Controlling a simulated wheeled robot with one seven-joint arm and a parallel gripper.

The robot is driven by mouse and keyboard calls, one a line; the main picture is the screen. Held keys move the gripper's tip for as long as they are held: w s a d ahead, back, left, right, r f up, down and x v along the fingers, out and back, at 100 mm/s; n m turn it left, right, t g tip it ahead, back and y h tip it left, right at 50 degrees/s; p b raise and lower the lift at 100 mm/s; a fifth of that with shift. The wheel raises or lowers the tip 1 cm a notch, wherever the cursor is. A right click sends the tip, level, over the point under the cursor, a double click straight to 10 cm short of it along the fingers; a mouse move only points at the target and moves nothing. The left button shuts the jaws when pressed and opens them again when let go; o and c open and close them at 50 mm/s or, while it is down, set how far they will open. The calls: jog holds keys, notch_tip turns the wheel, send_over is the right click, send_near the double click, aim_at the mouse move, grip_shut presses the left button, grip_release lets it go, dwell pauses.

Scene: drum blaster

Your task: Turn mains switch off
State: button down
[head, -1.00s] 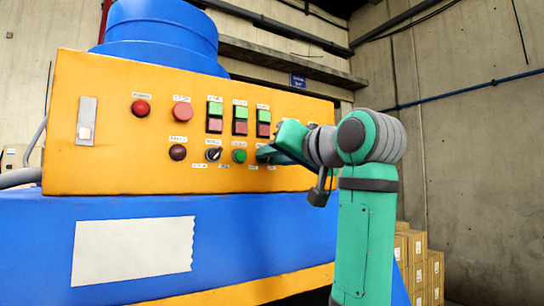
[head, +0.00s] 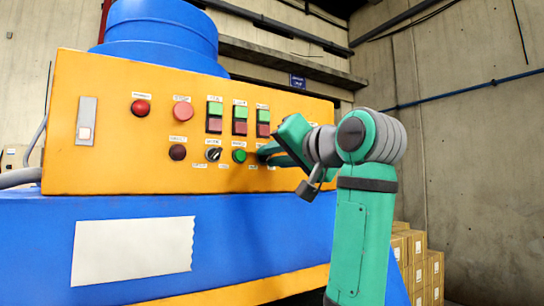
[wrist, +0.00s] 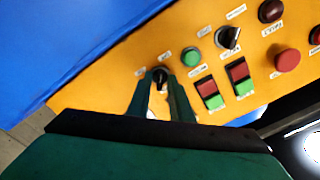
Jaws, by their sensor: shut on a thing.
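A black rotary switch (wrist: 160,74), which I take for the mains switch, sits on the orange control panel (head: 110,175) at the end of the lower row of controls. My gripper (wrist: 160,84) is shut on this switch, with one green finger on each side of its knob, in the wrist view. In the head view my gripper (head: 262,153) reaches the panel from the right, just past the green button, and hides the switch. Small labels stand beside the switch; their text is too blurred to read.
A green button (head: 239,156) and another black rotary switch (head: 213,154) are close by in the same row. Red-green button pairs (head: 240,118) sit just above.

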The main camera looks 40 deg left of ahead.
jog(key=c, duration=1.9)
grip_release()
jog(key=shift+w, duration=0.1)
jog(key=v, duration=1)
jog(key=shift+s+d, duration=0.2)
jog(key=shift+d, duration=0.1)
jog(key=shift+w+f, duration=0.1)
jog(key=shift+w, duration=0.05)
